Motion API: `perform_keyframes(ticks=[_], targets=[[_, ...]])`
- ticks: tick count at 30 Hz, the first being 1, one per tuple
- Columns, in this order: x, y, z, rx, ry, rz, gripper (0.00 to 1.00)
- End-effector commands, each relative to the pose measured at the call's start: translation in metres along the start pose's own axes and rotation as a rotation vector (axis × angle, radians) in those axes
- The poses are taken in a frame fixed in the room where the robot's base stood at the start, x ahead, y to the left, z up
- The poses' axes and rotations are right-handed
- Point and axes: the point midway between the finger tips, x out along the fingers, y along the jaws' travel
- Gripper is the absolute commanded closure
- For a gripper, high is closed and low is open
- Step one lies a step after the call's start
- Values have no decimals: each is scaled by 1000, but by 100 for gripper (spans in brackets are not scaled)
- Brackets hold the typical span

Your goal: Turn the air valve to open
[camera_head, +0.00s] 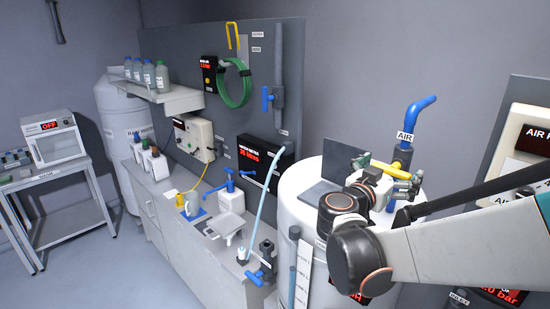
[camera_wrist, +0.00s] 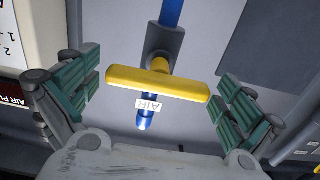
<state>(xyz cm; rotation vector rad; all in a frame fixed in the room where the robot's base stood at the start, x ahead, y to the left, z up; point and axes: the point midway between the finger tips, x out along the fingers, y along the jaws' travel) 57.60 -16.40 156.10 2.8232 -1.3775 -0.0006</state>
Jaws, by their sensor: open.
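The air valve has a yellow bar handle (camera_wrist: 158,84) on a grey body, with a blue pipe (camera_head: 418,110) rising from it and bending right at its top. A white AIR label (camera_head: 405,137) hangs on the pipe. In the wrist view the handle lies crosswise between the fingers, and the AIR label (camera_wrist: 149,105) appears upside down. My gripper (camera_wrist: 160,88) is open, with one green-padded finger near each end of the handle and visible gaps. In the head view my gripper (camera_head: 386,174) is at the valve, and part of the handle is hidden.
The valve stands above a white tank (camera_head: 300,188). An air readout panel (camera_head: 522,135) is to the right. A bench (camera_head: 190,235) with a blue tap (camera_head: 230,178) stands to the left.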

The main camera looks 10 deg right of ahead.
Motion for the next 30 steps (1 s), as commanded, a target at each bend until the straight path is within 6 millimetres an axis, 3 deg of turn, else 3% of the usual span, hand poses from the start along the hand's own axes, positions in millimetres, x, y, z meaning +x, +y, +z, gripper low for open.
perform_keyframes(ticks=[2, 3, 8, 20, 30], targets=[[0, -1, 0, 0, 0, 0, 0], [0, -1, 0, 0, 0, 0, 5], [0, -1, 0, 0, 0, 0, 41], [0, -1, 0, -32, 0, 0, 41], [-2, 0, 1, -244, 1, -3, 41]])
